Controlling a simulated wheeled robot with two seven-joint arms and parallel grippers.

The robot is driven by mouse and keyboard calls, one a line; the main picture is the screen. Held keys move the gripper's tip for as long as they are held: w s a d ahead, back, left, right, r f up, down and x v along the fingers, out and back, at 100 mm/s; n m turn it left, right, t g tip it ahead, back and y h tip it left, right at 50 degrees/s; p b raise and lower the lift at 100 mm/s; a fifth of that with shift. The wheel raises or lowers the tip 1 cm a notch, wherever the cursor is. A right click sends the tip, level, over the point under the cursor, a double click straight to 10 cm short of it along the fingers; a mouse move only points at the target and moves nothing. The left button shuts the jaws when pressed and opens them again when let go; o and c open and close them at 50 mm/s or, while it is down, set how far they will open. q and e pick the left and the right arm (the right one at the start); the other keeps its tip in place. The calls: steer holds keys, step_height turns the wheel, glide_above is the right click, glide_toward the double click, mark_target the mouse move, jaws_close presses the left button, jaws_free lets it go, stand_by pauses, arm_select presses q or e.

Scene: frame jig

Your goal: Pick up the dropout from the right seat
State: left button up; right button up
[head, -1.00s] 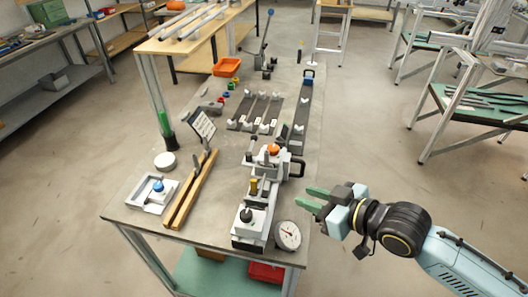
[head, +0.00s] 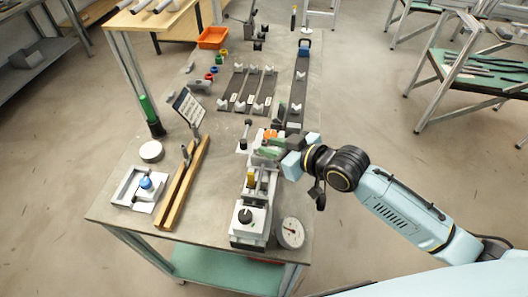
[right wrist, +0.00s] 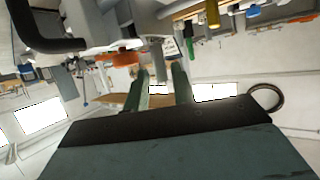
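The clamp fixture (head: 249,212) stands at the table's right front, with a black knob (head: 245,216), a brass pin (head: 251,179) and an orange part (head: 270,134) at its far end. My right gripper (head: 268,149) reaches in from the right over that far end. In the right wrist view its green fingers (right wrist: 160,88) are apart, with nothing clearly held between them. The orange part (right wrist: 122,58) shows just beyond them, and a black handle (right wrist: 45,32) is at upper left. I cannot single out the dropout; the fingers hide part of the fixture. My left gripper is not in view.
A dial gauge (head: 290,232) sits at the right front edge. A wooden rail (head: 183,183), a sign (head: 189,106), a white disc (head: 151,152) and a small white fixture (head: 142,188) stand to the left. Dark plates with white blocks (head: 248,88) lie farther back.

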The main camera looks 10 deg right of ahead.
mark_target(266, 145)
steer(key=x, duration=0.4)
steer(key=shift+w+a, duration=0.25)
steer(key=shift+a, duration=0.05)
jaws_close()
